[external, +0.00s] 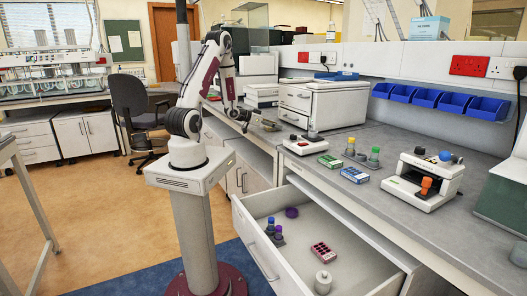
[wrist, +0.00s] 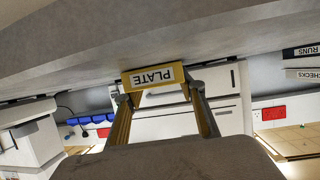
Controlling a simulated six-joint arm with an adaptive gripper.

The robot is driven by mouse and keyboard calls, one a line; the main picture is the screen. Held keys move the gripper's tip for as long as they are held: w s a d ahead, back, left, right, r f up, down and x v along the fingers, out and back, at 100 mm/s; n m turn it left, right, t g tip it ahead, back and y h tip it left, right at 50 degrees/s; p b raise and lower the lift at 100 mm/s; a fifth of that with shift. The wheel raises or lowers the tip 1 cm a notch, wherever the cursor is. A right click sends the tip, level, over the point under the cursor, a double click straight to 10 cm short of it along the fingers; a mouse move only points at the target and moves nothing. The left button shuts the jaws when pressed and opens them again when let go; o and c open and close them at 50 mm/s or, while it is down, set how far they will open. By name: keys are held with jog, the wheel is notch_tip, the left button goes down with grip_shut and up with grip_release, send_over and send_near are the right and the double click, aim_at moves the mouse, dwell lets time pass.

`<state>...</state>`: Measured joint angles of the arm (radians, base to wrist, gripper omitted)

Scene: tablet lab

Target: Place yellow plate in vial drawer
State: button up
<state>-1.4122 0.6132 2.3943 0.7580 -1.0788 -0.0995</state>
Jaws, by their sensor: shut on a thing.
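The yellow plate (wrist: 154,77) has a white label reading PLATE, upside down in the wrist view. My gripper (wrist: 160,94) is shut on it, with one finger at each side. In the external view my gripper (external: 240,117) is at the bench's far left end, beyond and above the drawer; the plate is too small to make out there. The vial drawer (external: 345,258) is pulled open at the front of the bench. It holds dark capped vials (external: 275,235), a purple round item (external: 292,212), a pink rack (external: 322,252) and a white jar (external: 323,282).
On the bench stand a white box unit (external: 322,103), a green rack (external: 330,161), a blue rack (external: 354,175), grey vials with green caps (external: 373,157) and a white device (external: 424,180). Blue bins (external: 424,97) line the wall. The drawer's middle has bare floor.

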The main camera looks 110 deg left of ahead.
jog(key=o, duration=1)
jog(key=shift+c, duration=0.2)
jog(key=shift+s, duration=0.1)
jog(key=shift+r+v, duration=0.15)
jog(key=shift+v, duration=1.75)
jog(key=shift+r+v, duration=0.2)
jog(key=shift+v, duration=1.7)
jog(key=shift+a, duration=0.15)
